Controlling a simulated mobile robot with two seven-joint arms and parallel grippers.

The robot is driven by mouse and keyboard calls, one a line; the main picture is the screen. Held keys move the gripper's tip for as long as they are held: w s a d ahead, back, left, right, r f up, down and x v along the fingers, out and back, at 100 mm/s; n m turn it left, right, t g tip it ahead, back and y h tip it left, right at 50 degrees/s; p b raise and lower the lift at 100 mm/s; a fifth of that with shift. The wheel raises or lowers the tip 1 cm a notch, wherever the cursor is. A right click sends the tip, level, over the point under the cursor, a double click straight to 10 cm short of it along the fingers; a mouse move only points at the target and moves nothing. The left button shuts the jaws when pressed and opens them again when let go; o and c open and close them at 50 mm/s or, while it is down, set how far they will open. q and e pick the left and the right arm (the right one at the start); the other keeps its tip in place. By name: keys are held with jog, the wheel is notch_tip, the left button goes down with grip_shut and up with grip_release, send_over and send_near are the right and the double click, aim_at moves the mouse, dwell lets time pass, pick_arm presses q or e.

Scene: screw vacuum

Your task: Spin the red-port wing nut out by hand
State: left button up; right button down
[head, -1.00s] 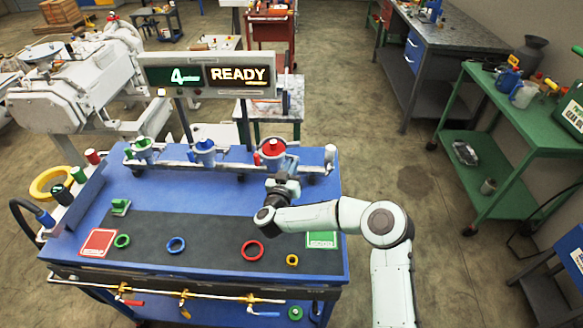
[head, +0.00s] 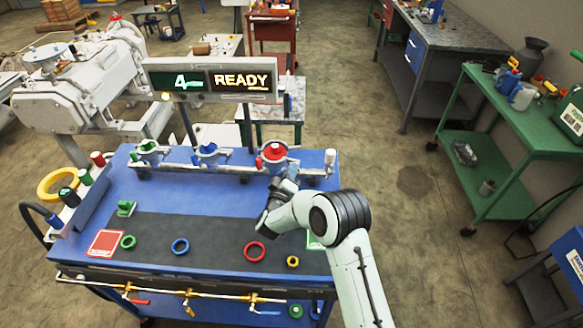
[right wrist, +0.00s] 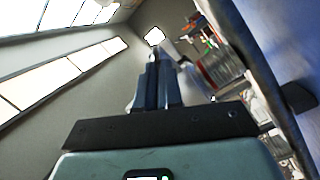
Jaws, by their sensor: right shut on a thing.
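The red port (head: 273,152), a metal fitting with a red cap, is the right-most of three on the pipe along the back of the blue bench. My right gripper (head: 287,184) is at the front of this port, just below its clamp. The wing nut is hidden at the fingertips. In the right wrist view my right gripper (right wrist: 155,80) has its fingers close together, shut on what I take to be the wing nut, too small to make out. My left gripper is out of view.
The green port (head: 148,150) and blue port (head: 208,153) stand left on the same pipe. Red (head: 254,252), blue (head: 180,246), green (head: 128,242) and yellow (head: 292,261) rings lie on the dark mat. A display (head: 210,80) reading "READY" stands behind the ports.

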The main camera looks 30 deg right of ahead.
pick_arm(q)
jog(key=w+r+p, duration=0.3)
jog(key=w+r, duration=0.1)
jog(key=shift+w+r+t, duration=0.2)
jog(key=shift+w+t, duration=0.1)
pick_arm(e)
jog(key=shift+w+n, duration=0.1)
jog(key=shift+n, duration=3.5)
jog(key=shift+f, duration=0.1)
jog(key=c, duration=1.3)
grip_release()
jog(key=shift+f, duration=0.1)
